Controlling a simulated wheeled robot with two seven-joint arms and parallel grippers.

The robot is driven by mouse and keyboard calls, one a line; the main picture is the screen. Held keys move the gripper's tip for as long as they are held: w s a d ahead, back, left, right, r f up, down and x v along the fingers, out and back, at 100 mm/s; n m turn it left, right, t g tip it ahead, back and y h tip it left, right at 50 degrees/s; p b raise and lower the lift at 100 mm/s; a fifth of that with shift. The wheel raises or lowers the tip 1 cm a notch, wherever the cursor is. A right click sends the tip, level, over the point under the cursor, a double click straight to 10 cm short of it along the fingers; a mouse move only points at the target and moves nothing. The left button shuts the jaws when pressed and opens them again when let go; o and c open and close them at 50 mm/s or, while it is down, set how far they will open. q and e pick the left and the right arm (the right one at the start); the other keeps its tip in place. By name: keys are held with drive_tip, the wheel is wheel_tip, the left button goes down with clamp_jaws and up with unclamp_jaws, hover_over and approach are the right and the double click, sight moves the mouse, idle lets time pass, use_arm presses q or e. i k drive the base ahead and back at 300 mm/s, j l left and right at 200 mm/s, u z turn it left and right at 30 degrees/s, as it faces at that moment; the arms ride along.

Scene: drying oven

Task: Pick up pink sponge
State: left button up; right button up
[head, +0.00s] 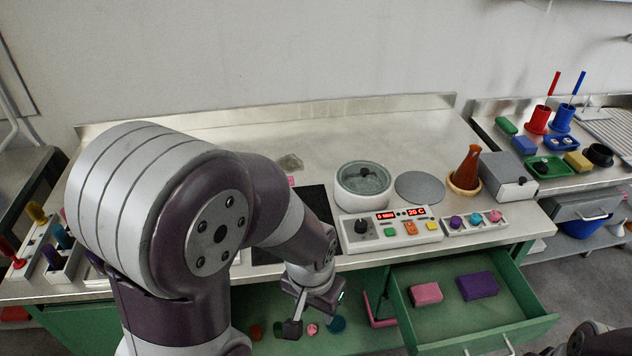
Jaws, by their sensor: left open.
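The pink sponge (426,293) lies flat in the open green drawer (470,325) at the lower right, on the drawer's left side. A purple sponge (478,286) lies to its right, apart from it. My left gripper (314,312) hangs low in front of the table edge, left of the drawer and apart from the pink sponge. It is open and points down, and I see nothing between its fingers.
A control panel (390,229), a white round bath (363,188) and a brown flask (466,168) stand on the table above the drawer. A lower green compartment behind my left gripper holds several small coloured pieces. The drawer's front is clear.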

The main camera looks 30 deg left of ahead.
sight(428, 294)
drive_tip(key=i+l, duration=0.15)
drive_tip(key=l, duration=0.15)
drive_tip(key=i+l+u, duration=0.15)
drive_tip(key=l, duration=0.15)
drive_tip(key=i+l, duration=0.1)
drive_tip(key=l, duration=0.25)
drive_tip(key=i+l+u, duration=0.15)
drive_tip(key=l, duration=0.15)
drive_tip(key=i+l, duration=0.1)
drive_tip(key=l, duration=0.25)
drive_tip(key=u, duration=0.05)
